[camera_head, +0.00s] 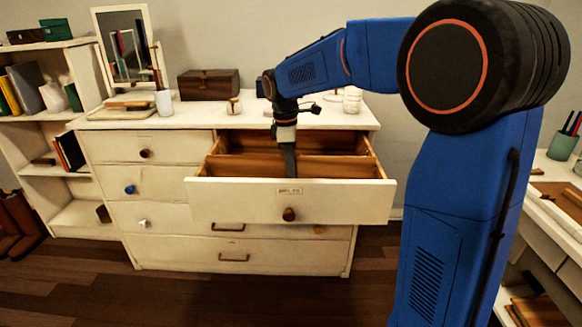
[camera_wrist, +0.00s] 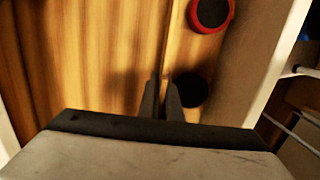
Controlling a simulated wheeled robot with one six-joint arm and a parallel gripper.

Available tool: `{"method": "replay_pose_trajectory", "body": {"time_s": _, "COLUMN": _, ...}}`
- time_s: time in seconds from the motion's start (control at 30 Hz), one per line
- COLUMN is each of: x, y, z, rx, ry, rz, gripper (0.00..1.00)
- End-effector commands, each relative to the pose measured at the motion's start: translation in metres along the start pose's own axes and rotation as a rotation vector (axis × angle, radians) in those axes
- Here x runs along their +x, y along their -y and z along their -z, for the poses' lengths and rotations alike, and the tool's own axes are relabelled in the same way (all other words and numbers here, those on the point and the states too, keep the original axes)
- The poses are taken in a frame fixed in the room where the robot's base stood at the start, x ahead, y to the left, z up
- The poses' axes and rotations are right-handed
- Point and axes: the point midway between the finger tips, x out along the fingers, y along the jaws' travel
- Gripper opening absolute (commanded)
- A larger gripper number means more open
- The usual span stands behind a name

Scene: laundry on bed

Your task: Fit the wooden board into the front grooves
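The open top drawer (camera_head: 240,200) is cream outside with a brown wooden inside. A wooden board (camera_head: 335,164) stands on edge across it, between its front and back walls. My gripper (camera_head: 289,160) points straight down into the drawer at the board. In the wrist view, my gripper's two dark fingers (camera_wrist: 163,98) are close together, with the board's thin upper edge (camera_wrist: 166,45) running up from between their tips. They look shut on it, though the contact is partly hidden. The front grooves and the board's lower edge cannot be seen.
In the wrist view, a red-rimmed black round thing (camera_wrist: 210,12) and a dark round shape (camera_wrist: 191,89) are on the drawer-front side of the board. The dresser top (camera_head: 300,117) holds a wooden box (camera_head: 208,84), a mirror (camera_head: 128,45) and a small jar (camera_head: 234,106).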

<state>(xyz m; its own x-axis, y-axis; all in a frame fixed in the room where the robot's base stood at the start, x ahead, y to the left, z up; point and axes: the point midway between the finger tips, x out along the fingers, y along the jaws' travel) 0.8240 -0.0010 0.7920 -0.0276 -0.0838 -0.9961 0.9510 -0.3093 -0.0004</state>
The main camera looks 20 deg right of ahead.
Motion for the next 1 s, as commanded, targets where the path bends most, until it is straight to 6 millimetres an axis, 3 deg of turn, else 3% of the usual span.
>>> {"method": "replay_pose_trajectory", "body": {"time_s": 1.0, "x": 0.02, "y": 0.0, "z": 0.002, "rx": 0.0, "ry": 0.0, "rz": -0.001, "gripper": 0.0}}
